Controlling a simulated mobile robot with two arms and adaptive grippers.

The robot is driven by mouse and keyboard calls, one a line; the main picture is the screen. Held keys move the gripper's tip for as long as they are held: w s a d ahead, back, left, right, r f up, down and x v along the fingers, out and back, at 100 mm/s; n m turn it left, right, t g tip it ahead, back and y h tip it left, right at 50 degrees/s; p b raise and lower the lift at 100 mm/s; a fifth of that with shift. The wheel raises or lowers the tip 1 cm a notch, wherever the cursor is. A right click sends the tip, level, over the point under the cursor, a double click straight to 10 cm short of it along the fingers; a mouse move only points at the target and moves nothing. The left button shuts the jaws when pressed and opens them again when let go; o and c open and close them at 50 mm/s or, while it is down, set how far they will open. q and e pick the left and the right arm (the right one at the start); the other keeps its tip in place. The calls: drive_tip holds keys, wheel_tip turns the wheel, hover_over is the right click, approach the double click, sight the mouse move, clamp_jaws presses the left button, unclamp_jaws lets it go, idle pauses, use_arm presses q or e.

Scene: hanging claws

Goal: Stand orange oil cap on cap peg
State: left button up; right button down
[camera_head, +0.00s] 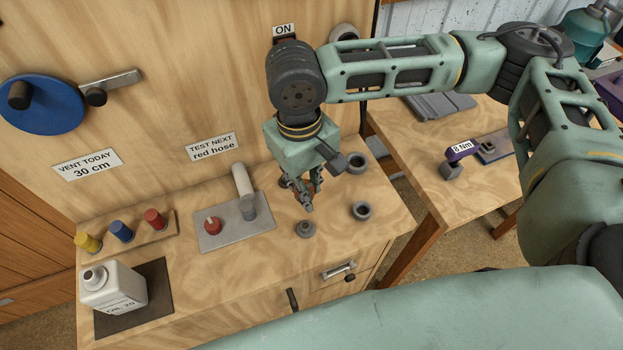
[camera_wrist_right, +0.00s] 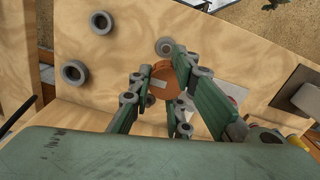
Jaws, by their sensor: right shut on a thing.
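The orange oil cap (camera_head: 312,187) is between the fingers of my right gripper (camera_head: 304,196), held above the workbench. In the right wrist view the orange cap (camera_wrist_right: 171,82) shows as a disc with a pale bar, and my right gripper (camera_wrist_right: 163,84) is shut on it. A small grey round base with a short stub (camera_head: 305,229), which looks like the cap peg, stands on the bench just below and in front of the gripper. It also shows in the right wrist view (camera_wrist_right: 165,46), beyond the cap and apart from it. My left gripper is not in view.
Two grey rings (camera_head: 361,210) (camera_head: 359,160) lie to the right. A grey plate (camera_head: 220,238) with a red knob and bent pipe is left. Beyond it are coloured caps on a board (camera_head: 168,227) and a white oil bottle (camera_head: 118,286). The bench front is clear.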

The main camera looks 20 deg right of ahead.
drive_tip(key=shift+s+a+r, duration=0.1)
drive_tip(key=shift+s, duration=0.15)
drive_tip(key=shift+r+p, duration=0.15)
drive_tip(key=shift+p, duration=0.5)
drive_tip(key=shift+f, duration=0.4)
use_arm(q)
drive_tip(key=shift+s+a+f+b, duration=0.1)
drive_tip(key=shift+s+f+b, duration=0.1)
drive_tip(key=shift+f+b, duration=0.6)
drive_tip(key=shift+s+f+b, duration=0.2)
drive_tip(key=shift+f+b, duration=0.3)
drive_tip(key=shift+b, duration=0.6)
use_arm(e)
drive_tip(key=shift+f, duration=5.65)
use_arm(q)
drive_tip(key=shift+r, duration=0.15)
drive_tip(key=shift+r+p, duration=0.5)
drive_tip(key=shift+p, duration=0.15)
